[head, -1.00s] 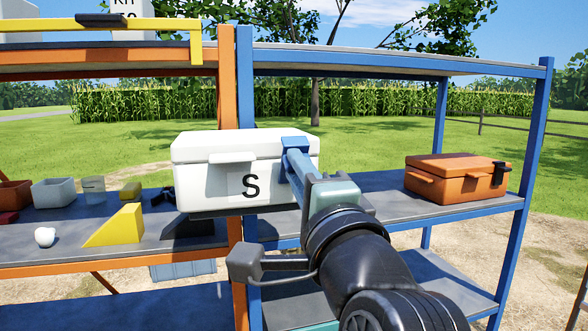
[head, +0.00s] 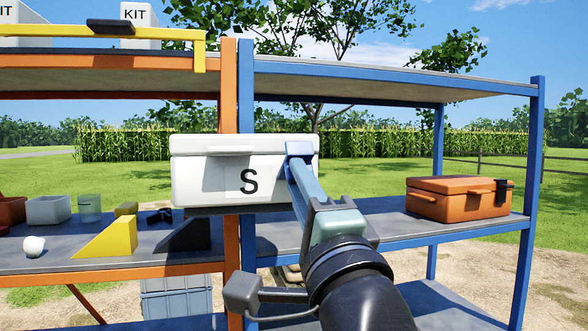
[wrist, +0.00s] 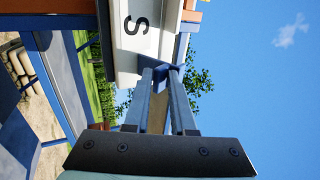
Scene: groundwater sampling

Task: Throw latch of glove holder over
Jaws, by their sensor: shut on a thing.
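The white box marked S (head: 205,180), seemingly the glove holder, is at the middle, in front of the join of the orange and blue racks. Its lid looks shut. My gripper (head: 299,152) is at its upper right front corner, with its blue fingers pointing at the box. In the wrist view the gripper (wrist: 160,72) is closed on a small dark blue piece, seemingly the latch (wrist: 161,76), beside the white box (wrist: 150,45). The fingers largely hide this piece in the head view, so I cannot tell its angle.
An orange box (head: 450,197) with a black latch stands on the blue rack's middle shelf, right. A yellow wedge (head: 108,238), a white ball (head: 34,246) and small bins are on the orange rack. Blue uprights (head: 530,190) flank the right bay. Shelf between the boxes is bare.

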